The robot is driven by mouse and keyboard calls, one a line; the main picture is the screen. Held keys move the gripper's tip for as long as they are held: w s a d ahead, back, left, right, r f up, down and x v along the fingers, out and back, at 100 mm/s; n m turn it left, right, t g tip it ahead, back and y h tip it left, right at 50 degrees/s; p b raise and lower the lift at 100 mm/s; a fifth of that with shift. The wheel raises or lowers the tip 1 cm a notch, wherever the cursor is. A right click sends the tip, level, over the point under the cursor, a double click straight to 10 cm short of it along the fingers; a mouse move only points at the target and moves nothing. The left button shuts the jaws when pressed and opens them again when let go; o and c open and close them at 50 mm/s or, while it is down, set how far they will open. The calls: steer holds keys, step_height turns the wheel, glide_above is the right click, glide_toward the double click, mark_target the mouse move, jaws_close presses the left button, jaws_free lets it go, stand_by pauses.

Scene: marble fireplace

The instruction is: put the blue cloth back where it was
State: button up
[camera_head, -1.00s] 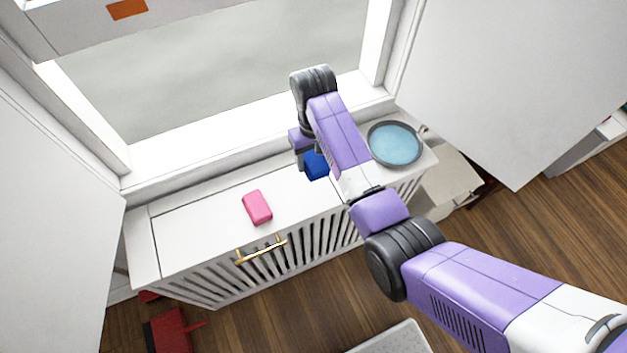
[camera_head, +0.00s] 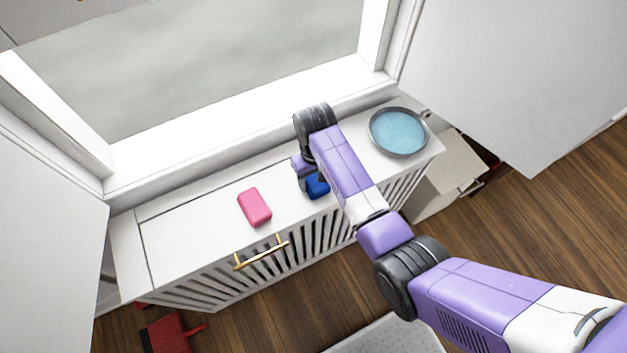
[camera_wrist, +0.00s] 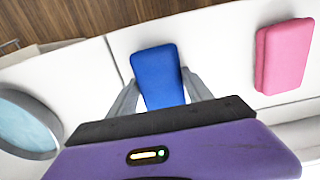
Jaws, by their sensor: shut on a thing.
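The blue cloth (camera_wrist: 158,76) is a folded block between the two fingers of my gripper (camera_wrist: 160,92) in the wrist view. The gripper is shut on it. In the head view a small part of the blue cloth (camera_head: 318,186) shows beside my arm, over the white cabinet top (camera_head: 190,217). My arm hides the rest of it and most of the gripper. I cannot tell whether the cloth touches the top.
A pink block (camera_head: 255,207) lies on the cabinet top, left of the blue cloth. A round grey dish with a light blue inside (camera_head: 398,132) stands at the right end. A gold handle (camera_head: 261,253) is on the cabinet front. The window wall rises behind.

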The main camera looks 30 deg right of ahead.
mark_target(314, 178)
steer(key=shift+f, duration=0.15)
steer(key=shift+f, duration=0.2)
steer(key=o, duration=1.3)
steer(key=shift+r, duration=0.1)
step_height(314, 178, up, 12)
steer(key=shift+b, duration=0.35)
steer(key=shift+r, duration=0.1)
